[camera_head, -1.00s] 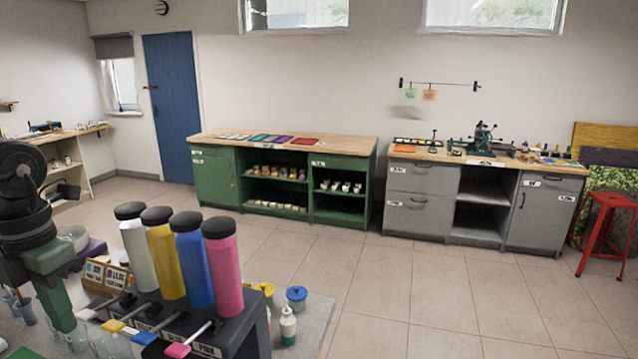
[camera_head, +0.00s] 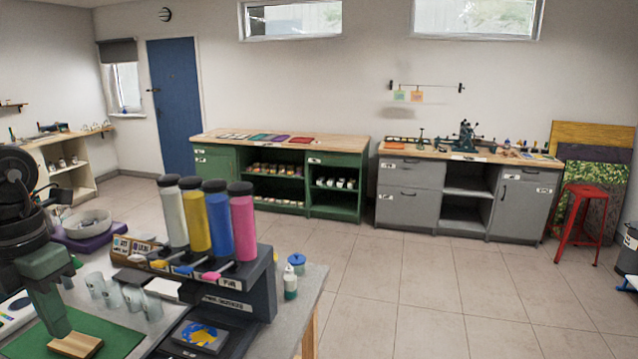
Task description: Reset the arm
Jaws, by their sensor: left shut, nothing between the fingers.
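My left arm comes in from the left edge, with black round joints and a green end part. My left gripper (camera_head: 58,331) points down at the lower left, its fingers closed with nothing held. A wooden block (camera_head: 76,345) on a green mat (camera_head: 118,341) shows just below the fingertips; I cannot tell whether they touch it. My right gripper is out of view.
A dark rack (camera_head: 262,285) with white, yellow, blue and pink bottles stands right of my arm on the near table (camera_head: 312,285). Clear cups (camera_head: 105,288) and a white bowl (camera_head: 88,223) are close by. The tiled floor (camera_head: 430,290) beyond is open.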

